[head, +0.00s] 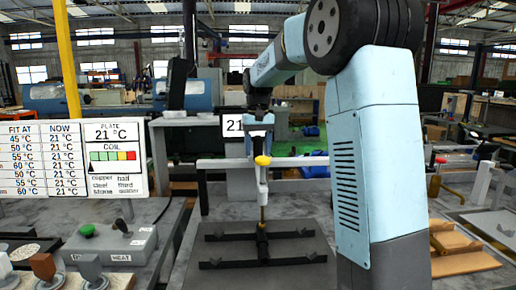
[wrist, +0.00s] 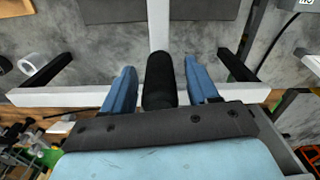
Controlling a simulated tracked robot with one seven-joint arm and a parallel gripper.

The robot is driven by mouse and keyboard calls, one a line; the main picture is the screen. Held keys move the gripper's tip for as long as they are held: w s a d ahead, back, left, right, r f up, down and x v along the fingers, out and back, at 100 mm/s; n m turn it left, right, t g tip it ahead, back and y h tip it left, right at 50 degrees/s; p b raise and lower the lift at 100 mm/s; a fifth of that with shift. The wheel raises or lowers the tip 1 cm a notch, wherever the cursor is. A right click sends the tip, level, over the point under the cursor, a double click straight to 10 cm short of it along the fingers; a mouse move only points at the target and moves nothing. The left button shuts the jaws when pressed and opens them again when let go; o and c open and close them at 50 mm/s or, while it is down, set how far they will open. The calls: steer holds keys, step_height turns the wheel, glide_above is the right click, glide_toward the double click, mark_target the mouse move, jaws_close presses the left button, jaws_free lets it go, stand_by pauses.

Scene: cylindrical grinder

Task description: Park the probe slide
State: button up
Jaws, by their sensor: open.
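The probe slide (head: 262,180) stands upright over the dark plate (head: 300,248), with a yellow knob near its top and a thin brass-coloured probe reaching down towards black bars. My gripper (head: 260,132) is just above it at the pale crossbar. In the wrist view, my gripper (wrist: 160,68) has its two blue fingers apart, one on each side of a black cylindrical grip (wrist: 160,82), with a narrow gap visible on each side. A pale bar (wrist: 158,25) runs away from the grip. Whether the probe tip touches anything is unclear.
A pale crossbar (head: 300,161) spans the plate, also in the wrist view (wrist: 60,95). Black bars (head: 235,236) lie on the plate. A grey control box (head: 120,245) with a green button and a temperature board (head: 115,160) are left; wooden trays (head: 460,262) are right.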

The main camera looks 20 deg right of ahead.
steer(key=shift+f, duration=0.1)
steer(key=shift+c, duration=0.3)
jaws_close()
stand_by(0.4)
